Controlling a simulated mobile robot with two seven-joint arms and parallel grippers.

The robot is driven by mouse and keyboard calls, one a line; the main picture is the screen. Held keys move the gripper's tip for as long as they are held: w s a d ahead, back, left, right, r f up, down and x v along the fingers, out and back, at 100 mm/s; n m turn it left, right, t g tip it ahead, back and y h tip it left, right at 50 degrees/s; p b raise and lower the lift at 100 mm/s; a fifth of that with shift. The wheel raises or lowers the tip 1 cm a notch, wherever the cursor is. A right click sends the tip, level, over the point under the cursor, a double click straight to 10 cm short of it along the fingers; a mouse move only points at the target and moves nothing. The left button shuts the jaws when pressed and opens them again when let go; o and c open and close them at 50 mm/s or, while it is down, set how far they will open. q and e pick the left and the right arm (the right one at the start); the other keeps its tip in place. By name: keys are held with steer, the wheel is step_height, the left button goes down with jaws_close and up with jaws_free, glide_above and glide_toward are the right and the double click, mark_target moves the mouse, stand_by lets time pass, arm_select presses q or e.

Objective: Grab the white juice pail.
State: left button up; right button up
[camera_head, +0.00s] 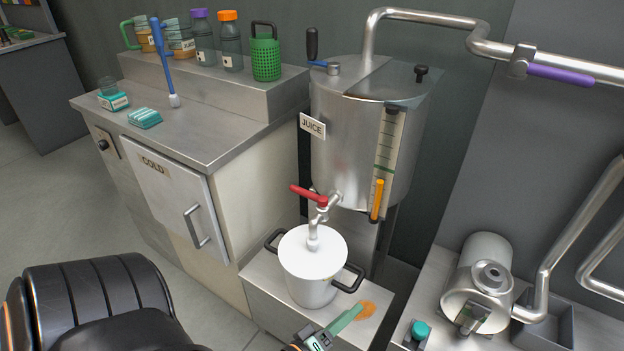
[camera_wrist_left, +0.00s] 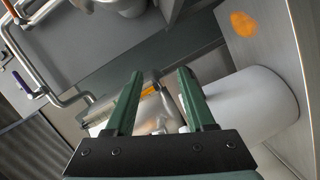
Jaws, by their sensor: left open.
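The white juice pail (camera_head: 308,284) stands upright on a low grey step (camera_head: 258,285) under the tap (camera_head: 315,225), with a black handle on each side. My left gripper (camera_head: 354,312) is at the bottom of the head view, its green finger in front of and right of the pail, below the near handle (camera_head: 348,278). In the wrist view the green fingers (camera_wrist_left: 160,71) are apart with nothing held between them. The white pail (camera_wrist_left: 255,105) shows there to the right, partly behind the right finger. I cannot tell whether they touch. My right gripper is not in view.
The steel juice tank (camera_head: 350,140) with its red tap lever (camera_head: 308,195) stands above the pail. A steel motor unit (camera_head: 480,285) and pipes are at right.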

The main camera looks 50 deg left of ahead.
mark_target(363, 274)
arm_select(q)
steer(key=w+a+f+n+y+b, duration=0.1)
steer(key=w, duration=0.1)
steer(key=w+a+f+n+b, duration=0.1)
steer(key=w+a+b, duration=0.1)
steer(key=w, duration=0.1)
steer(key=w+a+f+n+y+b, duration=0.1)
steer(key=w+a+f+n, duration=0.1)
steer(key=w, duration=0.1)
steer(key=shift+t+y, duration=0.3)
steer(key=shift+t, duration=0.1)
steer(key=w, duration=0.1)
steer(key=w+b, duration=0.1)
steer(key=w, duration=0.1)
steer(key=w+b, duration=0.1)
steer(key=w, duration=0.1)
steer(key=shift+w+a+f, duration=0.1)
steer(key=shift+a+f, duration=0.1)
steer(key=shift+a, duration=0.05)
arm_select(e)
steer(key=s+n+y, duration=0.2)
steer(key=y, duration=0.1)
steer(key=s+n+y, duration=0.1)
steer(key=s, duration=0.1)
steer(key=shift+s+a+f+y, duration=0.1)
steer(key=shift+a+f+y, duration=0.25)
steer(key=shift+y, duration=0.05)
arm_select(q)
jaws_close()
steer(key=shift+r, duration=0.15)
